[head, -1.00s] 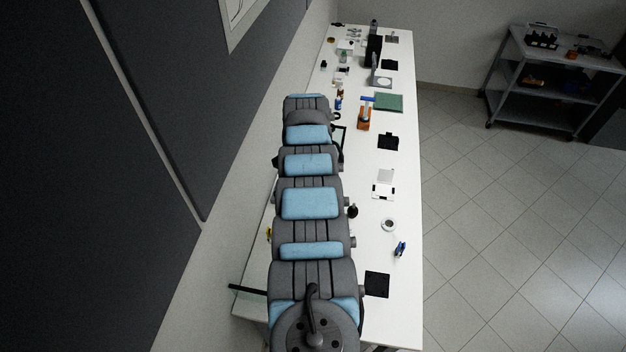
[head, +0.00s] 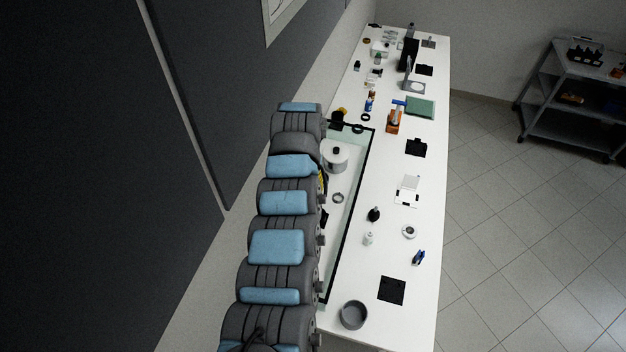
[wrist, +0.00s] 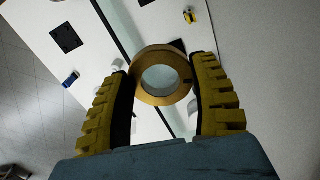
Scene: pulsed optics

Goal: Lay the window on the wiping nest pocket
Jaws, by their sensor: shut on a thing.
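In the wrist view, my gripper (wrist: 162,68) is shut on a brass-coloured ring with a pale, clear-looking round centre; I take this to be the window (wrist: 160,99). It sits between the yellow, black-lined fingertips, its face turned toward the camera. White table surface shows behind it, with a gap that I cannot measure. I cannot make out the wiping nest pocket for certain in either view.
A shelf cart (head: 570,95) stands at the far right.

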